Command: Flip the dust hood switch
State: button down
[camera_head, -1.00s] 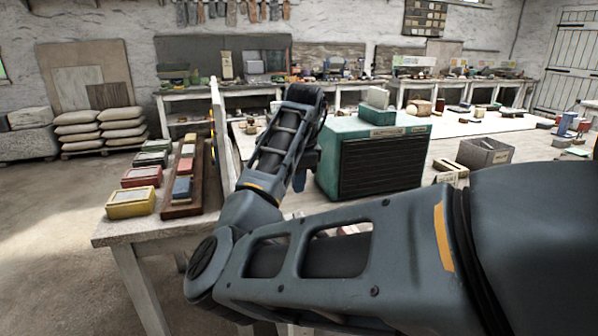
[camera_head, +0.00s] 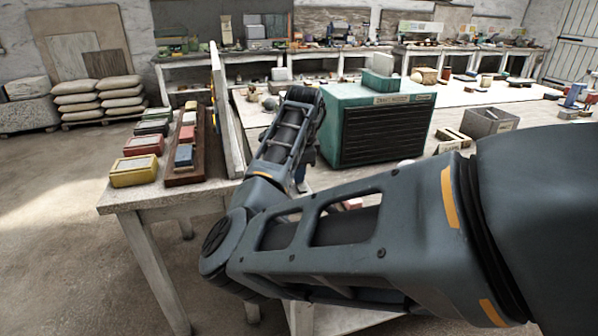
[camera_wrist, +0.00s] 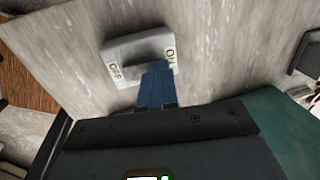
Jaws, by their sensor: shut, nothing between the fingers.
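The dust hood switch (camera_wrist: 138,55) shows in the wrist view as a pale plate on a grey-white upright panel, marked OFF at its left end and ON at its right. Its grey rocker is partly hidden behind my fingers. My gripper (camera_wrist: 157,68) is shut and empty, its blue fingertips over the switch near the ON end. I cannot tell whether they touch it. In the head view my arm reaches beside the upright panel (camera_head: 226,110). The switch is not visible there.
A green box with a dark slatted front (camera_head: 385,132) stands right of my arm. Left of the panel lie several coloured blocks and a dark wooden tray (camera_head: 190,176) on the table (camera_head: 130,196). A grey open bin (camera_head: 489,122) sits farther right.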

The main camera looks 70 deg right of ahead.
jog(key=shift+w+d+f+p, duration=0.2)
jog(key=shift+d+f+p, duration=0.15)
jog(key=shift+f+p, duration=0.35)
jog(key=shift+f, duration=0.25)
jog(key=shift+s+a, duration=0.15)
jog(key=shift+s+a+r+p, duration=0.1)
jog(key=shift+s+a+p, duration=0.25)
jog(key=shift+p, duration=0.2)
jog(key=shift+d+r+p, duration=0.1)
jog(key=shift+r+p, duration=0.3)
notch_tip(320, 180, up, 14)
jog(key=w+d+p, duration=0.1)
jog(key=w+d, duration=0.1)
jog(key=shift+w+d, duration=0.15)
jog(key=shift+w, duration=0.1)
jog(key=shift+s, duration=0.1)
